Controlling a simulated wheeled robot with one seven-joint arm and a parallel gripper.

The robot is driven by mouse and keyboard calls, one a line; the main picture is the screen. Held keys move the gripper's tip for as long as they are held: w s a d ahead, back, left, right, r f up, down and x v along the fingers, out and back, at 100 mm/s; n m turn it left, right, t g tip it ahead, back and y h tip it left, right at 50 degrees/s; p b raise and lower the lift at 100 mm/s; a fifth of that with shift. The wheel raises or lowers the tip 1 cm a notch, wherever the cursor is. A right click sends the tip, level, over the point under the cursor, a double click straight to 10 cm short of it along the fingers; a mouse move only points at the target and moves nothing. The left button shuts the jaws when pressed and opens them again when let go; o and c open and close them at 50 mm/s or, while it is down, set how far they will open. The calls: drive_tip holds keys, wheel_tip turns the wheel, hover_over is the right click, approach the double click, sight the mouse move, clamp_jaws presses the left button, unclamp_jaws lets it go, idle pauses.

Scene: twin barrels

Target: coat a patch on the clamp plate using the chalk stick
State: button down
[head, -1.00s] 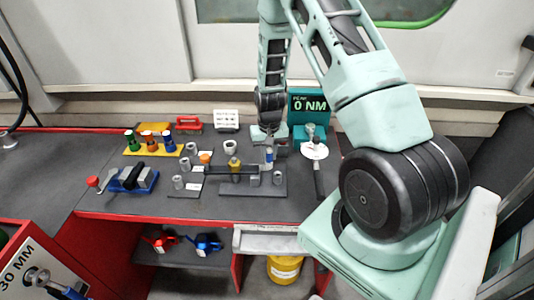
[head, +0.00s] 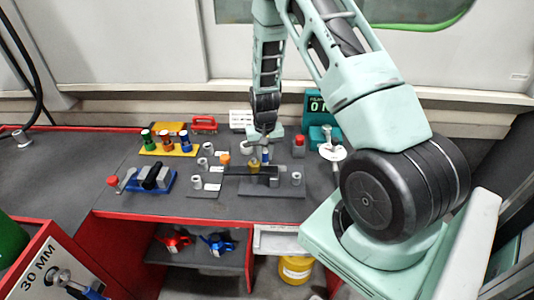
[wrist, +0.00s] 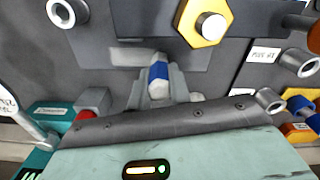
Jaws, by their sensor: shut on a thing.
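My gripper (wrist: 158,88) is shut on the chalk stick (wrist: 159,71), a pale stick with a blue band, in the wrist view. The stick points at a dark grey surface, which I take to be the clamp plate (wrist: 90,40). A pale whitish patch (wrist: 128,56) shows on it beside the stick's end. Whether the tip touches the surface I cannot tell. In the head view my gripper (head: 265,149) is low over the bench, with the blue band just below it, close to the right of a yellow nut (head: 253,163).
A yellow hexagonal nut with a pale centre (wrist: 207,26) stands close in the wrist view. Grey metal sleeves (head: 297,178) and a red-topped item (head: 298,146) stand nearby.

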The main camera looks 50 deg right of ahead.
sight(266, 150)
wheel_tip(266, 150, up, 2)
drive_tip(key=shift+d+r+p, duration=0.1)
drive_tip(key=shift+r+p, duration=0.1)
drive_tip(key=shift+p, duration=0.1)
drive_tip(key=shift+s+r, duration=0.15)
drive_tip(key=shift+r, duration=0.2)
drive_tip(key=shift+r+p, duration=0.3)
drive_tip(key=shift+p, duration=0.25)
drive_tip(key=shift+r+p, duration=1.55)
drive_tip(key=shift+r, duration=0.65)
